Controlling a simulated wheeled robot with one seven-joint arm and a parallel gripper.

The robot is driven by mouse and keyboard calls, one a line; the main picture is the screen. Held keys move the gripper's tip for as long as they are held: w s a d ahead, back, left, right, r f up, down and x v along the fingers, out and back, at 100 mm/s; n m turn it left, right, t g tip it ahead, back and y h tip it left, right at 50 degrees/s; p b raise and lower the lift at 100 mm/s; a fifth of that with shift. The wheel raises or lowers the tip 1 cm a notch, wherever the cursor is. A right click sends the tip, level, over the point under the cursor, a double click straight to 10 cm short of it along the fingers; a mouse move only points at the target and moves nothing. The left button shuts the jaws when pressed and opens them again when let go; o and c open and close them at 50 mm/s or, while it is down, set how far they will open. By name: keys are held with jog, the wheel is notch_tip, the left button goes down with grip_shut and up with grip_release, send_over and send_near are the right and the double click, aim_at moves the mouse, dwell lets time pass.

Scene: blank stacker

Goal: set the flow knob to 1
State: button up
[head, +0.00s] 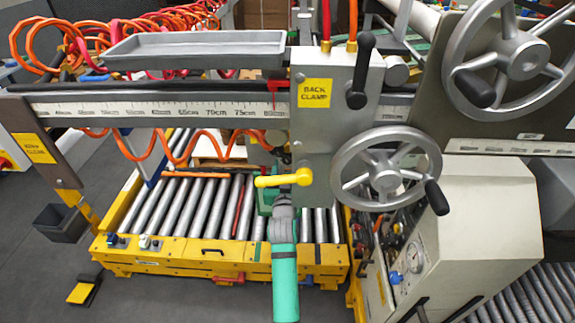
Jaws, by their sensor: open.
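A small blue knob (396,277) sits on the front of the beige cabinet at the right, beside a round gauge. No marking on it can be read, and I cannot tell whether it is the flow knob. My teal arm reaches up from the bottom middle to a grey joint and a green part below the yellow lever. I cannot make out the jaws of my gripper there; they are hidden or too small to tell from the machine parts.
A yellow lever (284,178) and a grey BACK CLAMP block (335,100) stand close above my arm. A handwheel (386,168) with a black handle hangs above the blue knob, left of the cabinet (480,210). A yellow-framed roller conveyor (180,252) lies to the left.

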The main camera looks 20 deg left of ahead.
jog(key=shift+x, duration=0.8)
jog(key=c, duration=1)
jog(key=shift+c, duration=0.2)
jog(key=shift+n, duration=0.3)
jog(key=n, duration=0.5)
jog(key=shift+d+n, duration=0.1)
jog(key=shift+n, duration=0.2)
jog(key=n, duration=0.4)
jog(key=shift+n, duration=0.3)
